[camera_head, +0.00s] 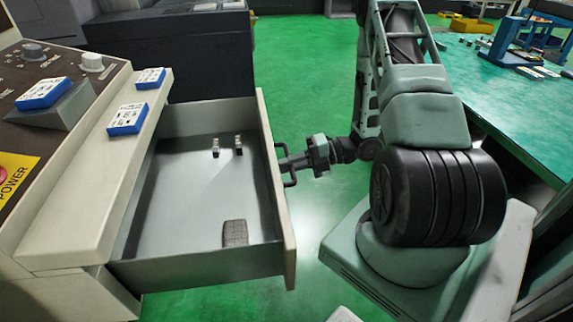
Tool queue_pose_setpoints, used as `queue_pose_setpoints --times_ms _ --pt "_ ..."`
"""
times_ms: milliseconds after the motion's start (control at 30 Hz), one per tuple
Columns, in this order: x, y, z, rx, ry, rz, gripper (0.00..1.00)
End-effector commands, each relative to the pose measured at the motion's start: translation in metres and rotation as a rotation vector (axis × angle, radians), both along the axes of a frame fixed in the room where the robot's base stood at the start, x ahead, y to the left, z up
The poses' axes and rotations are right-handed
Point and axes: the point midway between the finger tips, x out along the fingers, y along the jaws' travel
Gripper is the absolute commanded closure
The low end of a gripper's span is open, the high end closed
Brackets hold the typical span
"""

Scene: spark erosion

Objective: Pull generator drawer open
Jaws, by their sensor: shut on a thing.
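The generator drawer (270,150) stands well out of the beige generator cabinet (60,235). Its grey inside shows, with a small dark ribbed block (234,233) near the front and two small metallic pieces (238,146) farther back. A dark bar handle (287,180) is on the outer face of the drawer front. My gripper (291,163) is at this handle, on the right of the drawer front, shut on it. The fingertips are small in the picture and the exact contact is hard to make out.
A dark cabinet (175,55) stands behind the drawer. A green-topped table (500,100) is at right. Green floor is open between.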

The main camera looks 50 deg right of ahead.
Motion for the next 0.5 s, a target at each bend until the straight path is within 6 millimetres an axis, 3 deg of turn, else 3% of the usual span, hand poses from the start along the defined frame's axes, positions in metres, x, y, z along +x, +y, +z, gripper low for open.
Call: queue_pose_setpoints --times_ms 133,200,233,500 --pt "0.0004 -0.0004 -0.0001 -0.002 0.000 -0.001 1.00" --pt "0.0006 -0.0004 -0.0001 -0.002 0.000 -0.001 0.74" --pt "0.0005 -0.0004 -0.0001 -0.002 0.000 -0.001 0.71" --pt "0.0002 -0.0006 0.0001 -0.001 -0.001 -0.001 0.71"
